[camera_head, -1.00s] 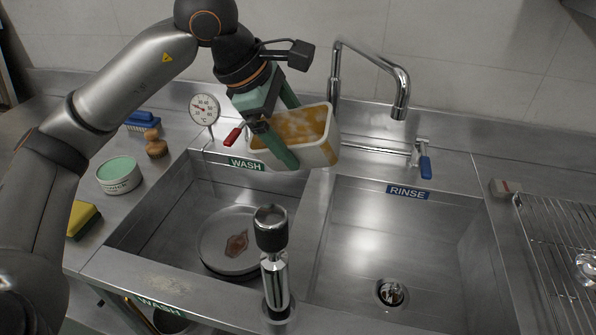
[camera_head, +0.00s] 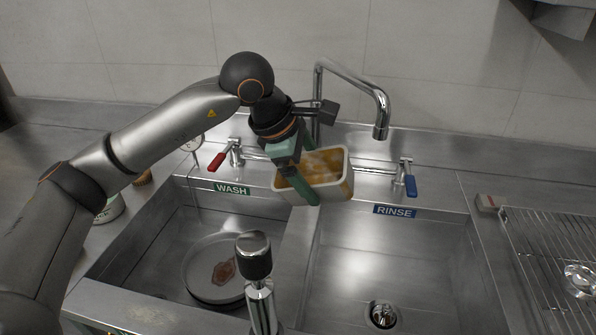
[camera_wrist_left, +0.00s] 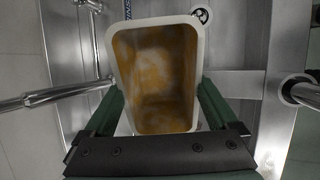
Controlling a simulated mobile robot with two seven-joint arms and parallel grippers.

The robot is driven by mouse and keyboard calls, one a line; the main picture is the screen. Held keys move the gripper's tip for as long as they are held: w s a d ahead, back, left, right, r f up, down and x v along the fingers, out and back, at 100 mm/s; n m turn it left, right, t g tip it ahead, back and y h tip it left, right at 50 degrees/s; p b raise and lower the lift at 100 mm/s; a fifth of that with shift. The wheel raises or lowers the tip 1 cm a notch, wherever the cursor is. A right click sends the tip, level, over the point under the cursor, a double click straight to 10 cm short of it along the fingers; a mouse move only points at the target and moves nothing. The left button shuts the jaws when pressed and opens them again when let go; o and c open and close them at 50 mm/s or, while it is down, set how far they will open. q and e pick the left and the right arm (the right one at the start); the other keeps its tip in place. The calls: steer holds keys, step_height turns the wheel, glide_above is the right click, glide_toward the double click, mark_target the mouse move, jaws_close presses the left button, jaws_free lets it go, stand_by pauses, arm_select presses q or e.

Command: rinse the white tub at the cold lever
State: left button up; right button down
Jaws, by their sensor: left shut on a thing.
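The white tub (camera_head: 340,187) has an orange-brown residue over its inside. My left gripper (camera_head: 304,176) is shut on it and holds it above the divider between the two basins, tilted so that its opening shows. In the left wrist view the tub (camera_wrist_left: 156,80) sits between the green fingers, its soiled inside facing the camera. The cold lever (camera_head: 410,184) is blue and stands right of the tub, behind the rinse basin (camera_head: 365,260). The faucet spout (camera_head: 381,130) hangs to the right of the tub and above it; no water shows. My right gripper is not in view.
The red lever (camera_head: 217,161) stands behind the wash basin (camera_head: 160,250), which holds a round pan (camera_head: 205,278) with a brown stain. A wire rack (camera_head: 545,245) is at the right.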

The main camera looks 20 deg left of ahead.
arm_select(q)
steer(key=shift+w+d+f, duration=0.1)
steer(key=shift+w+d, duration=0.5)
steer(key=shift+w, duration=0.1)
steer(key=w+d+f, duration=0.1)
steer(key=w+d, duration=0.2)
steer(key=w, duration=0.1)
steer(key=shift+w+d+f+p, duration=0.15)
steer(key=shift+w+d+p, duration=0.1)
steer(key=shift+w+p, duration=0.15)
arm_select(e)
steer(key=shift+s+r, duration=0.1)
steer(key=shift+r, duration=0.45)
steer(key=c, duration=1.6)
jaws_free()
